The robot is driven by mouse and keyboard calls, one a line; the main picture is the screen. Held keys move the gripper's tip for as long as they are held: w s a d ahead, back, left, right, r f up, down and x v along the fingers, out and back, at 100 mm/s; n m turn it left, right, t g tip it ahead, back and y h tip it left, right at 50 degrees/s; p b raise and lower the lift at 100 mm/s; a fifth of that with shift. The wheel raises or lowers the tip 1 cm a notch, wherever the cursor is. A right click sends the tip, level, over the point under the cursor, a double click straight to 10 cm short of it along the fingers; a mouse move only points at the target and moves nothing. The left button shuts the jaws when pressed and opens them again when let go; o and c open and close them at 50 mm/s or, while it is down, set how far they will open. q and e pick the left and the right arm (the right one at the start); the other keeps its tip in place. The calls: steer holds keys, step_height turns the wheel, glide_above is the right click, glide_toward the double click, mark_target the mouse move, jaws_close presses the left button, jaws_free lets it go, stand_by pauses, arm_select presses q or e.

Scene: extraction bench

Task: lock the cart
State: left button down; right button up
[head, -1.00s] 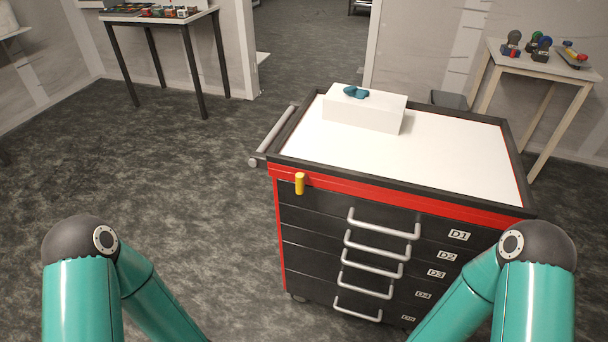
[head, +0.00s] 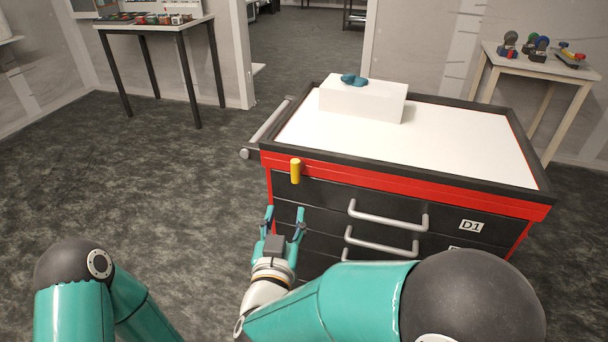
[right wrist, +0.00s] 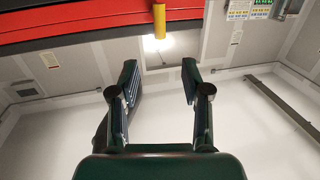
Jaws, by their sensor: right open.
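The cart (head: 526,212) is black and red with a white top and a stack of drawers with grey handles. A yellow lever (head: 295,171) hangs down at the upper left of its front, on the red band. My right gripper (head: 285,212) is open and empty, in front of the cart and below the lever, fingers pointing up toward it. In the right wrist view the lever (right wrist: 160,21) shows above and between the open fingertips (right wrist: 160,75), apart from them. My left arm shows at the lower left, but its gripper is out of view.
A white box (head: 362,101) with a teal object (head: 354,79) on it stands on the cart top. A push bar (head: 268,125) sticks out at the cart's left. Tables stand at the back left (head: 150,22) and back right (head: 545,62). The floor left of the cart is clear.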

mark_target(295, 166)
steer(key=w, duration=0.5)
steer(key=w+d+p, duration=0.1)
steer(key=w, duration=0.4)
steer(key=w+r+p, duration=0.1)
steer(key=w, duration=0.5)
steer(key=shift+w+d, duration=0.1)
steer(key=shift+d, duration=0.25)
